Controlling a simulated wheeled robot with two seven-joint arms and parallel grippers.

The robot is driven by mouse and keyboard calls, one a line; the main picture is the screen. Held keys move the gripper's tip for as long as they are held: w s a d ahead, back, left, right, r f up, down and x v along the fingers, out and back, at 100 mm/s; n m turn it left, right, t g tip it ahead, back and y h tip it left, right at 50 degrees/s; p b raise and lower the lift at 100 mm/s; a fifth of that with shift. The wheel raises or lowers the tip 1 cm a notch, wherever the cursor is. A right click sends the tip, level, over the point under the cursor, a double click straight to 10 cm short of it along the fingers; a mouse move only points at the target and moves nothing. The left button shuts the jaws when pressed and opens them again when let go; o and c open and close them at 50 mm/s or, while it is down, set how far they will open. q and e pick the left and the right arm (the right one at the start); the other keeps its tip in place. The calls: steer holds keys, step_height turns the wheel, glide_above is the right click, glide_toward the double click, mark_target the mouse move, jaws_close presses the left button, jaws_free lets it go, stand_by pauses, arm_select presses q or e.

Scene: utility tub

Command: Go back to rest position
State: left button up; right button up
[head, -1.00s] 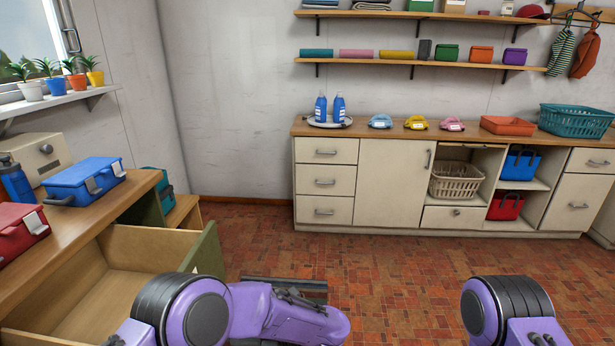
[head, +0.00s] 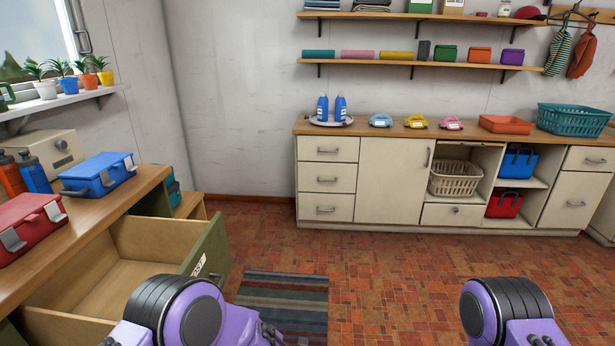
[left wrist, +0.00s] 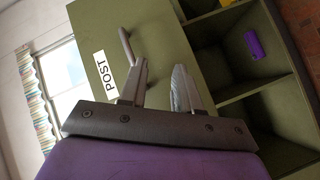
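My left gripper (left wrist: 162,88) shows in the left wrist view with its two fingers apart and nothing between them. Behind it is the green front of the drawer marked POST (left wrist: 108,72), with a grey handle (left wrist: 126,47). I cannot tell how far the fingers are from it. In the head view the same drawer (head: 205,255) stands open and looks empty at the lower left. Only purple and black links of my two arms show at the bottom of the head view. Both grippers are out of that view.
A wooden worktop (head: 110,215) on the left holds a red box (head: 28,228), a blue box (head: 98,175) and bottles (head: 32,172). A striped mat (head: 285,292) lies on the floor. Tiled floor is clear up to the cream cabinets (head: 392,180). A purple object (left wrist: 256,45) sits in a green compartment.

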arm_select(q)
steer(key=s+a+f+m+g+h, duration=0.1)
steer(key=s+a+f+m+h, duration=0.5)
steer(key=s+f+m, duration=0.4)
steer(key=s+a+f+m+g, duration=0.2)
steer(key=s+a+g, duration=0.1)
steer(key=s, duration=0.8)
steer(key=s+a+f+m+g+h, duration=0.1)
steer(key=s+a+g, duration=0.3)
steer(key=s, duration=0.7)
steer(key=shift+s+a+f+m+h, duration=0.3)
steer(key=shift+a+f+m, duration=0.2)
steer(key=shift+a, duration=0.6)
steer(key=shift+w, duration=0.1)
